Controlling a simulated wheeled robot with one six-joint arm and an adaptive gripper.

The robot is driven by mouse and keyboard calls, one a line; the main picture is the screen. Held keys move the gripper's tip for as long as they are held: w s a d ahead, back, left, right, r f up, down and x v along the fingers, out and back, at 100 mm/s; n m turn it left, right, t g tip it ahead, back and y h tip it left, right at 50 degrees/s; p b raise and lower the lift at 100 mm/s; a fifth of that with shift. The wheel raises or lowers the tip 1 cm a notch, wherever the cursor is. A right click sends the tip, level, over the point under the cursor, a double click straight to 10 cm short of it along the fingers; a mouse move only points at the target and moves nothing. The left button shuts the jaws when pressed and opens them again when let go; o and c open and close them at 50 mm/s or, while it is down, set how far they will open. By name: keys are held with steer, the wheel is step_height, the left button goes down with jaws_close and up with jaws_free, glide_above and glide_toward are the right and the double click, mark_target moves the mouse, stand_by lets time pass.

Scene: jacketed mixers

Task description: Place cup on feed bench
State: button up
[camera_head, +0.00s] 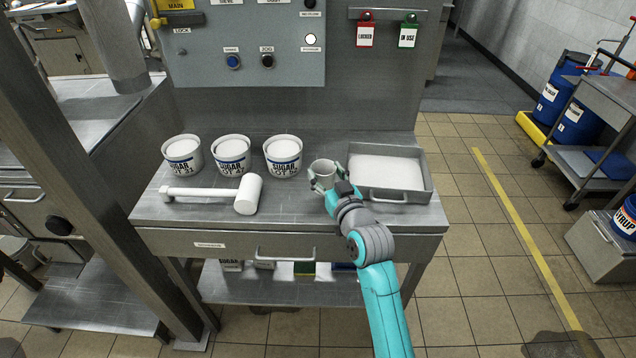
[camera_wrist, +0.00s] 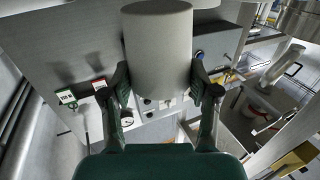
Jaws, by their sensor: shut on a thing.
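A small pale grey-white cup (camera_head: 322,168) is held upright by my gripper (camera_head: 327,177) at the right-centre of the steel bench (camera_head: 295,212), left of the shallow tray. In the wrist view the cup (camera_wrist: 157,50) is a plain cylinder between the two fingers of my gripper (camera_wrist: 160,85), which are closed on its sides. I cannot tell whether the cup's base touches the bench top or hangs just above it. My arm comes in from the front right and hides a little of the bench.
Three sugar tubs (camera_head: 232,155) stand along the bench's back left. A white mallet (camera_head: 247,194) lies before them. A metal tray (camera_head: 388,196) of white material sits close right of the cup. A control panel (camera_head: 245,45) rises behind. Bare bench lies between mallet and gripper.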

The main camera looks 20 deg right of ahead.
steer(key=shift+f, duration=2.75)
steer(key=shift+f, duration=0.15)
steer(key=o, duration=0.9)
steer(key=shift+r, duration=0.25)
steer(key=s, duration=0.8)
steer(key=s+d, duration=0.1)
steer(key=s, duration=0.3)
steer(key=shift+f, duration=0.1)
